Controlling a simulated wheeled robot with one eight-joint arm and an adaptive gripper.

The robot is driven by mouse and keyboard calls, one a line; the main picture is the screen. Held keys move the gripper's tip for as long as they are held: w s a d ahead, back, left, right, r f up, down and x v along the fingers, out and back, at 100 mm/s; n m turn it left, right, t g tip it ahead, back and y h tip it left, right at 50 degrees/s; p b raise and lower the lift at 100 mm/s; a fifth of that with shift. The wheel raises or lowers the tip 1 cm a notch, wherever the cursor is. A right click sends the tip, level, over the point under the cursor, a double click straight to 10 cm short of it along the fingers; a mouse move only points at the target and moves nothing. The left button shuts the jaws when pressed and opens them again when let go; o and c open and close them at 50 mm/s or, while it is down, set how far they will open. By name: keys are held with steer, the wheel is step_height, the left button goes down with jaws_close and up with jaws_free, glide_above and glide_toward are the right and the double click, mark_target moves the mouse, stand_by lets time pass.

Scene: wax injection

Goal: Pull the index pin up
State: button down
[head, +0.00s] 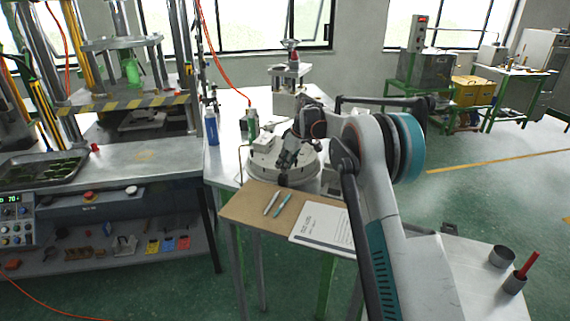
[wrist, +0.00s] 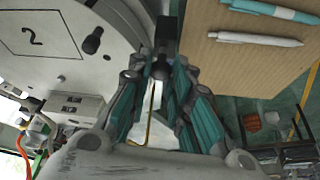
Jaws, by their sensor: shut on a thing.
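The round white indexing table (head: 262,172) stands on the bench, and its flat top marked "2" shows in the wrist view (wrist: 60,75). The index pin has a dark round knob (wrist: 160,69) beside the table's rim, next to a dark upright block (wrist: 165,35). My gripper (head: 285,176) reaches down to the near edge of the table. In the wrist view my gripper's teal-lined fingers (wrist: 161,78) are closed around the knob. The pin's shaft is hidden, and I cannot tell how far up it stands.
A brown board (head: 245,207) with two pens (head: 277,205) and a white booklet (head: 322,226) lies close in front of the table. A blue bottle (head: 211,128) stands at the left.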

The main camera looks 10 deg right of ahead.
steer(key=shift+r+p, duration=0.65)
steer(key=shift+r, duration=0.3)
steer(key=c, duration=1.5)
jaws_free()
steer(key=shift+o, duration=0.2)
steer(key=v, duration=1.1)
steer(key=shift+r, duration=0.35)
steer(key=shift+s+d, duration=0.1)
